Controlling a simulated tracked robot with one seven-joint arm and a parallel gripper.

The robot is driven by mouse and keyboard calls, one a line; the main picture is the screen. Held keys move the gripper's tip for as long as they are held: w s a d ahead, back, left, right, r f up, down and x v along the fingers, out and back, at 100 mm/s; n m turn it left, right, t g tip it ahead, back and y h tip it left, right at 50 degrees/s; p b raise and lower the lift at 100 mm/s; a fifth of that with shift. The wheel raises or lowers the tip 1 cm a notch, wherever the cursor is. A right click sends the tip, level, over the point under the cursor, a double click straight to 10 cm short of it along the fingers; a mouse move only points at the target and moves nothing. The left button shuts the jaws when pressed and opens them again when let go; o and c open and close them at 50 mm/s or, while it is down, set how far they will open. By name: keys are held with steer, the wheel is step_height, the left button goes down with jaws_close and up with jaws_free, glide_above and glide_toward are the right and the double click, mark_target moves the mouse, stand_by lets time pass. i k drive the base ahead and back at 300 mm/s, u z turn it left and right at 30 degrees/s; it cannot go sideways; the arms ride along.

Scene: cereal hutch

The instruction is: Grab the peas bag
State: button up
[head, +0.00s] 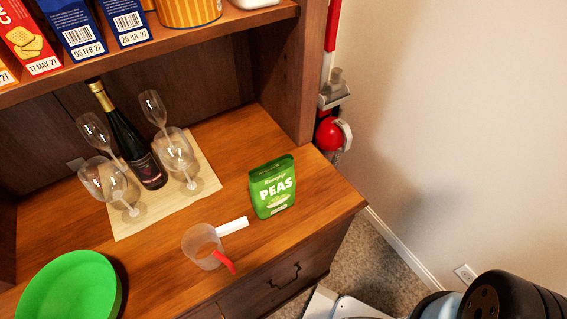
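The green peas bag (272,187) stands upright on the wooden counter of the hutch, near its right end. Its front with the white PEAS lettering faces me. Nothing covers it and nothing touches its sides. My gripper is not in view; only a dark part of my arm shows at the bottom right corner, well away from the bag.
A clear cup with a red handle (202,247) and a small white bar (232,226) lie left of the bag. A wine bottle (134,143) and several glasses stand on a beige mat (131,227). A green plate (67,291) is front left. A shelf (190,38) overhangs the back.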

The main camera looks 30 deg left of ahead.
mark_target(272, 183)
steer(key=u, duration=0.1)
steer(key=k, duration=1.95)
steer(key=u, duration=0.3)
steer(key=i, duration=1.5)
